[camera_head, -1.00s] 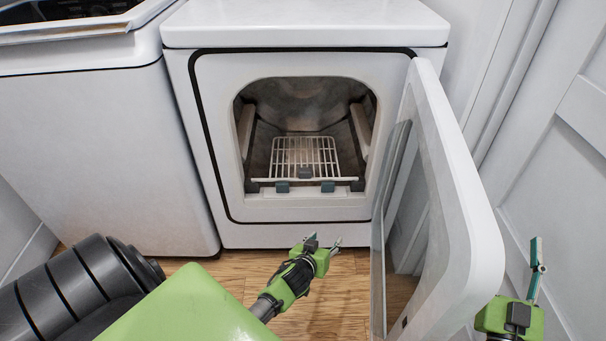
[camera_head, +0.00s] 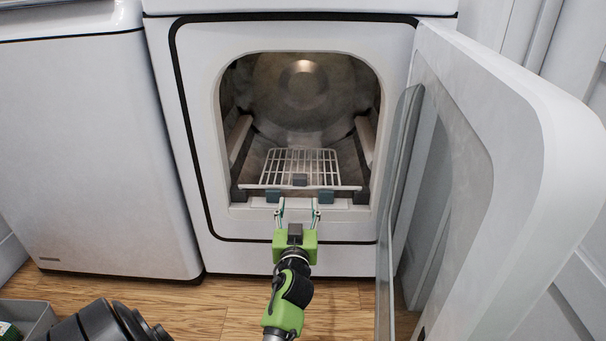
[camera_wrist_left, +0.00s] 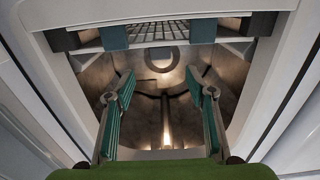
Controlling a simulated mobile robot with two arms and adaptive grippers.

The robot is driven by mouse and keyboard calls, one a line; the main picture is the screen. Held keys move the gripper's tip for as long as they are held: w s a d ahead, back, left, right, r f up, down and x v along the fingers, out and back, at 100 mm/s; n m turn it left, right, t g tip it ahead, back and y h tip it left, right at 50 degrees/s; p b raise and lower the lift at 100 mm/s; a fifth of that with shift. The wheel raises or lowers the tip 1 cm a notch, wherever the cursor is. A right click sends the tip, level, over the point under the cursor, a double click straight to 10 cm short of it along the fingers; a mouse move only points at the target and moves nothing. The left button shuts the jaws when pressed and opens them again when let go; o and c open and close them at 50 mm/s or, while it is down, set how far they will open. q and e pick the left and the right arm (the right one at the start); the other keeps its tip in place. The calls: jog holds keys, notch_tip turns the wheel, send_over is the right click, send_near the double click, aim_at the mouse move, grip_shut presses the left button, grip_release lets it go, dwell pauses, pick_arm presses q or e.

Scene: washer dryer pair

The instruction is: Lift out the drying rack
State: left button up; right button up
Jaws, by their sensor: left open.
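The white wire drying rack (camera_head: 301,167) lies flat inside the open dryer drum, its front edge near the door opening. Grey-blue blocks sit along its front edge. My left gripper (camera_head: 298,203) is open and empty at the lower lip of the opening, just in front of the rack and apart from it as far as I can tell. In the left wrist view, the open fingers (camera_wrist_left: 160,101) point into the drum. The rack (camera_wrist_left: 161,31) shows at the top of that view, beyond the fingertips. My right gripper is not in view.
The dryer door (camera_head: 520,150) stands open to the right, close to my left arm's right side. A washer (camera_head: 90,150) stands left of the dryer. A grey bin (camera_head: 28,318) is on the wooden floor at the lower left. The drum space above the rack is free.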

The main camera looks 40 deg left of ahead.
aim_at(300, 182)
pick_arm(q)
jog(key=b+x, duration=0.1)
jog(key=x, duration=1.1)
jog(key=shift+w+a, duration=0.1)
jog(key=shift+w, duration=0.05)
jog(key=shift+r, duration=0.1)
jog(key=c, duration=1.4)
